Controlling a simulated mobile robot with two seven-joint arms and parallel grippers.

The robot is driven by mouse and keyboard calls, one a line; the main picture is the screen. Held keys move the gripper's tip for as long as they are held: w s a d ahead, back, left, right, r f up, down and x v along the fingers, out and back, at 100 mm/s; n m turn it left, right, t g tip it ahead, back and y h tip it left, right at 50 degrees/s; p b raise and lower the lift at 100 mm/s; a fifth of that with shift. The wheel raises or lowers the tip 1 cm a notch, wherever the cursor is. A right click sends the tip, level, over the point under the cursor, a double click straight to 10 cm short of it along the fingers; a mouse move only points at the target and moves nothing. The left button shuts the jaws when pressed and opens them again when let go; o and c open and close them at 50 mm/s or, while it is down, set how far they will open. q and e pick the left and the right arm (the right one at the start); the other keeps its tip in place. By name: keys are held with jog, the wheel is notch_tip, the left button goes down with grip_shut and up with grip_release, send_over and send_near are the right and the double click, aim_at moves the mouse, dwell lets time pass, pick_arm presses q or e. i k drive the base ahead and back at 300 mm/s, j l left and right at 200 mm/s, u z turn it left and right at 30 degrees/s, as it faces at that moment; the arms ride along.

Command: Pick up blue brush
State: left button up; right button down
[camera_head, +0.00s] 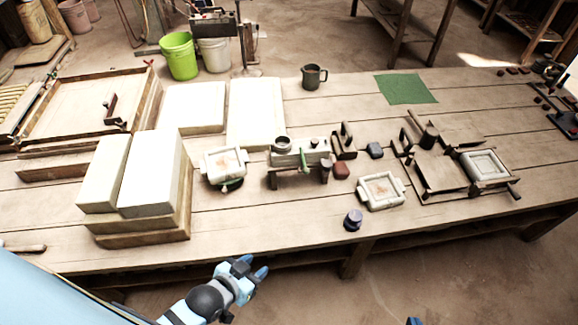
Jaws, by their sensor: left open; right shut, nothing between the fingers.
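I cannot make out for certain which thing is the blue brush. A small round dark-blue piece (353,219) stands near the table's front edge, right of centre. A dark blue-grey block (375,150) lies farther back. My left gripper (254,266) is open and empty, with blue fingertips, in front of the table's front edge and left of the round blue piece. Of my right gripper (414,321) only a blue tip shows at the bottom edge; it is shut and holds nothing.
White blocks (155,175) are stacked on the left of the table. Bare wood lies around the round blue piece.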

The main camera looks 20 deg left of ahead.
aim_at(353, 222)
jog(key=i+l+u, duration=0.15)
jog(key=l+u, duration=0.15)
jog(key=u, duration=0.15)
jog(key=i+l+u, duration=0.15)
jog(key=l+u, duration=0.2)
jog(key=u, duration=0.15)
